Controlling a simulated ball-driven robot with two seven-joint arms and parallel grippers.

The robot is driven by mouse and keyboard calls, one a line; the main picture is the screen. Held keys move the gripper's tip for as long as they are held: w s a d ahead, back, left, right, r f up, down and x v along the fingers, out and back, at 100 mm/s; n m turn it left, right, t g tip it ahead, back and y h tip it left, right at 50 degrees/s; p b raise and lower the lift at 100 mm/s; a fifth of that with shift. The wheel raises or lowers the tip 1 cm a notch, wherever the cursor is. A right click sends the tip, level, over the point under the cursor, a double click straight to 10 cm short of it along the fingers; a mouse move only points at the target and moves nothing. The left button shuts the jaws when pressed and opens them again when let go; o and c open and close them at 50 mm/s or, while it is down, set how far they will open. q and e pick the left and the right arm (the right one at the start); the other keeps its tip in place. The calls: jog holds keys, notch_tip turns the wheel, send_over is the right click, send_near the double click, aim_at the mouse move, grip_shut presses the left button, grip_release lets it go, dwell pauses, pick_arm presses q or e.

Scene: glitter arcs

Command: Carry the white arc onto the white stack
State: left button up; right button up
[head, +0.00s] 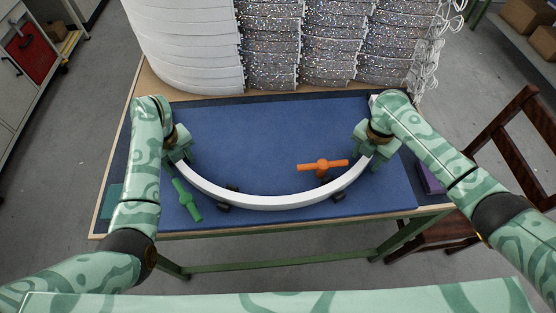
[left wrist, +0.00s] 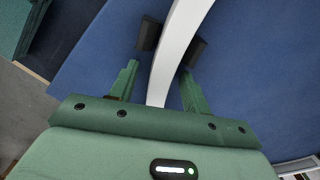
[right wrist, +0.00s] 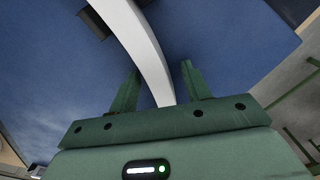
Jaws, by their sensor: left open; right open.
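The white arc (head: 265,202) lies on the blue table mat, bowed toward me, with one end near each gripper. My left gripper (head: 180,153) is at its left end. In the left wrist view, the arc (left wrist: 180,40) runs between the open fingers (left wrist: 157,84), with gaps beside it. My right gripper (head: 367,150) is at its right end. In the right wrist view, the arc (right wrist: 140,40) passes between the open fingers (right wrist: 158,84), also with gaps. The white stack (head: 190,50) of curved pieces stands at the back left of the table.
Glittery stacks (head: 320,45) stand right of the white stack. A green tool (head: 186,200) lies by the arc's left part, an orange tool (head: 322,166) inside its curve. Small black blocks (head: 338,196) sit along the arc. The mat's middle (head: 265,135) is clear.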

pick_arm(q)
grip_shut()
pick_arm(e)
grip_shut()
pick_arm(q)
jog(key=shift+r, duration=0.15)
pick_arm(e)
jog(key=shift+r, duration=0.2)
